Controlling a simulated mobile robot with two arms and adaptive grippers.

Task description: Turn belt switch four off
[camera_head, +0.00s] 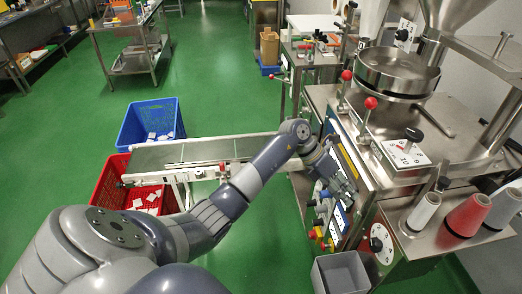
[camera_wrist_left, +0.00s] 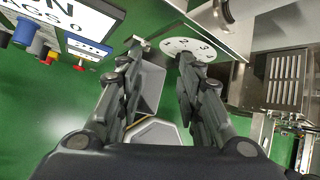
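A white numbered dial (camera_head: 381,244) is on the lower front of the steel machine. What looks like the same dial (camera_wrist_left: 190,48) shows just past the fingertips in the left wrist view. A row of coloured knobs and buttons (camera_head: 322,222) is on the control panel; some (camera_wrist_left: 38,44) show at the upper left of the wrist view. I cannot tell which is belt switch four. My left gripper (camera_head: 342,188) is in front of the panel. In the wrist view its fingers (camera_wrist_left: 161,58) are apart with nothing between them. My right gripper is out of view.
A conveyor belt (camera_head: 205,151) runs left from the machine, with a blue crate (camera_head: 150,112) and a red crate (camera_head: 105,190) near its end. A grey bin (camera_head: 341,272) stands below the panel. Spools (camera_head: 467,214) stand on the right ledge. Green floor is free at the back left.

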